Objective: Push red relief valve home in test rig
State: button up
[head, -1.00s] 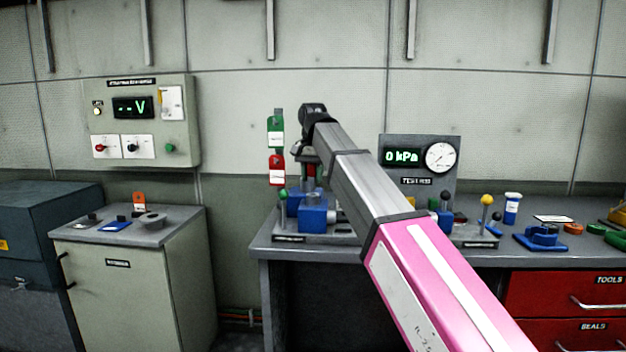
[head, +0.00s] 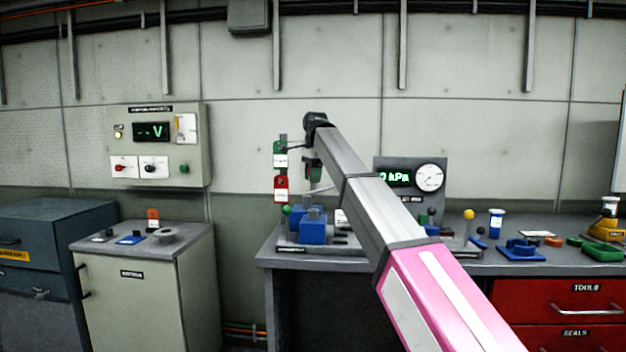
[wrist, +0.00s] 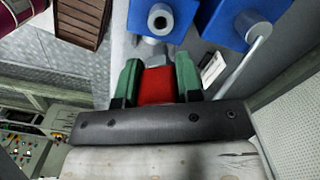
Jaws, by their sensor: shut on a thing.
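My gripper (wrist: 156,88) is shut on the red relief valve (wrist: 157,85), whose red body sits between the green fingers in the wrist view. A short grey end shows beyond the red body. The test rig's blue blocks (wrist: 183,14) with grey round ports lie ahead of it, apart from the valve; the nearer port (wrist: 160,19) has a dark hole. In the head view my gripper (head: 313,171) is partly hidden by my arm and hangs above the blue blocks (head: 312,231) of the test rig. The valve cannot be made out there.
A green tag (head: 281,150) and a red tag (head: 281,187) stand close left of my gripper. A gauge panel (head: 408,180) reading 0 kPa stands behind my arm. A bent grey lever (wrist: 258,47) is beside the right blue block. Loose parts lie on the bench at right.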

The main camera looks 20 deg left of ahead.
jog(key=shift+f, duration=0.15)
jog(key=shift+f, duration=2.75)
jog(key=shift+f, duration=1.9)
jog(key=o, duration=1.1)
jog(key=r, duration=1)
jog(key=shift+w+d+r, duration=0.2)
jog(key=shift+r, duration=0.1)
